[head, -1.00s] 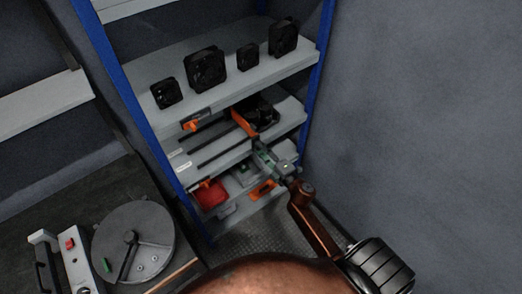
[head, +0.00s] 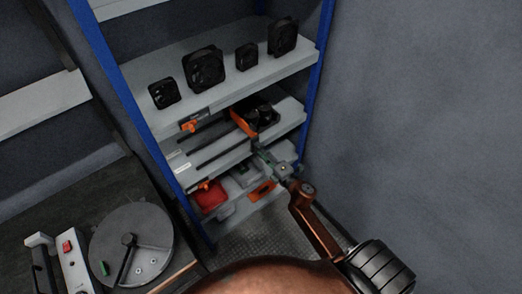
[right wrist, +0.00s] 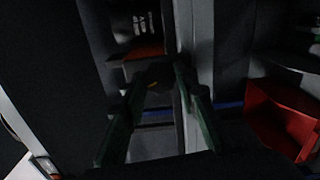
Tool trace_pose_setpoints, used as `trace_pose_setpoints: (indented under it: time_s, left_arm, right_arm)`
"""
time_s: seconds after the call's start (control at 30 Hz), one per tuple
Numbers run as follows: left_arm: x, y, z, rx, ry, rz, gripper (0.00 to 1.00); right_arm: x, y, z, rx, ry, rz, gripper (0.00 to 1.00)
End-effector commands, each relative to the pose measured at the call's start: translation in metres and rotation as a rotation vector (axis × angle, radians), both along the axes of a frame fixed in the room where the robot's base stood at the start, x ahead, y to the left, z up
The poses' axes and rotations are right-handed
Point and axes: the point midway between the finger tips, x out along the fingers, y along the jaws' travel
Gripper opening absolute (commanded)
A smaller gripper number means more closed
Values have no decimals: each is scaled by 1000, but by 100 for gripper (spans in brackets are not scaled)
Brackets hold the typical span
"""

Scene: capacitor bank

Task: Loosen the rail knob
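My right gripper (head: 260,153) is at the right front of the shelf rack, just below the middle shelf edge. In the right wrist view its two green fingers (right wrist: 160,82) stand apart. A dark rounded piece with a small yellowish mark shows between or behind their tips; I cannot tell whether they touch it. Orange knob-like pieces sit at the left front of the shelves, an upper one (head: 190,126) and a lower one (head: 205,185). I cannot tell which piece is the rail knob. A black device with an orange edge (head: 243,121) sits on the middle shelf. My left gripper is not in view.
Several black fans (head: 204,69) stand on the shelf above. A red bin (head: 210,193) sits low in the rack; it also shows in the wrist view (right wrist: 283,122). A bench with a round grey plate (head: 150,232) is at the left. The grey wall is close at the right.

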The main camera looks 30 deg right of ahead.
Motion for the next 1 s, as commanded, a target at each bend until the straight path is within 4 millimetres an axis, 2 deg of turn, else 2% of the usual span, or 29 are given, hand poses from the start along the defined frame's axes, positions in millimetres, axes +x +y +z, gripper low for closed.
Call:
trace_pose_setpoints:
  time_s: [0.23,0.57,0.73,1.0]
  left_arm:
    - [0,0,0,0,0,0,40]
    - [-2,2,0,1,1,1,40]
    - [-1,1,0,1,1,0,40]
    - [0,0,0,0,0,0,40]
  right_arm:
    - [0,0,-1,1,1,0,45]
    - [-3,0,-1,2,1,0,45]
    - [-26,-3,-1,2,3,-2,45]
    - [-83,-7,-1,3,3,-1,45]
